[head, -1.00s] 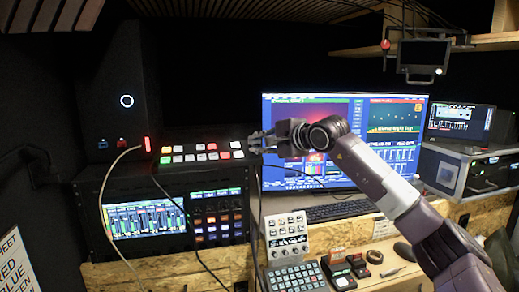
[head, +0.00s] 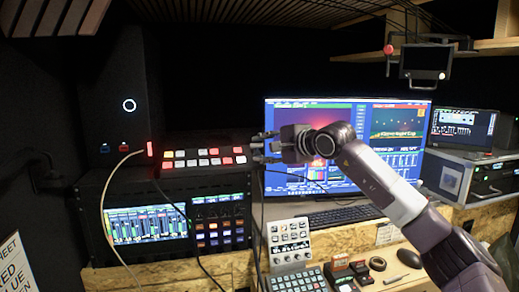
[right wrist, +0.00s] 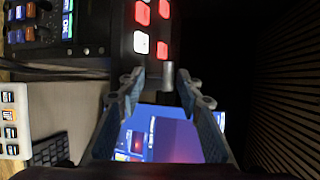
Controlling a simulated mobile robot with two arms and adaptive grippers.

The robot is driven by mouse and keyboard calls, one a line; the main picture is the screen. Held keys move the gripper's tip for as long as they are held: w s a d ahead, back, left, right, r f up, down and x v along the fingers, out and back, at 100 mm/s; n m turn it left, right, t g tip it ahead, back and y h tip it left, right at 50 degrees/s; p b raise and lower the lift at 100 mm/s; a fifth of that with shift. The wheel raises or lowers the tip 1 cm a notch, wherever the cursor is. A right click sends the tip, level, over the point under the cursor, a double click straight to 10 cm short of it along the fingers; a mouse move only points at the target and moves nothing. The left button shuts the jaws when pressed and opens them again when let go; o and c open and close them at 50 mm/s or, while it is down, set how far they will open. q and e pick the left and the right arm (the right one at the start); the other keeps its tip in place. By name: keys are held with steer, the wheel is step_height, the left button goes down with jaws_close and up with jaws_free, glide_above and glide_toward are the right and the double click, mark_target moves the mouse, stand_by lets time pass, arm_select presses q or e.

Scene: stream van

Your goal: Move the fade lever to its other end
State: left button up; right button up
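The switcher panel (head: 205,158) with red and white buttons sits on top of the rack at centre left. The right wrist view shows its end with red and white buttons (right wrist: 142,42). A short grey cylindrical knob, apparently the fade lever (right wrist: 168,74), stands at the panel's edge there. My right gripper (head: 261,147) is at the panel's right end, and hides the lever in the head view. In the right wrist view my right gripper (right wrist: 160,80) is open, with the knob between its fingertips, nearer the right finger; contact is not clear. My left gripper is not in view.
A large monitor (head: 285,112) stands behind my right arm, with a keyboard (head: 345,214) below it. A control box with knobs (head: 289,240) and a keypad (head: 298,281) stand on the desk. Cables (head: 108,205) hang in front of the rack (head: 92,232).

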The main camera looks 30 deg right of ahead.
steer(key=v, duration=0.7)
steer(key=shift+r, duration=0.1)
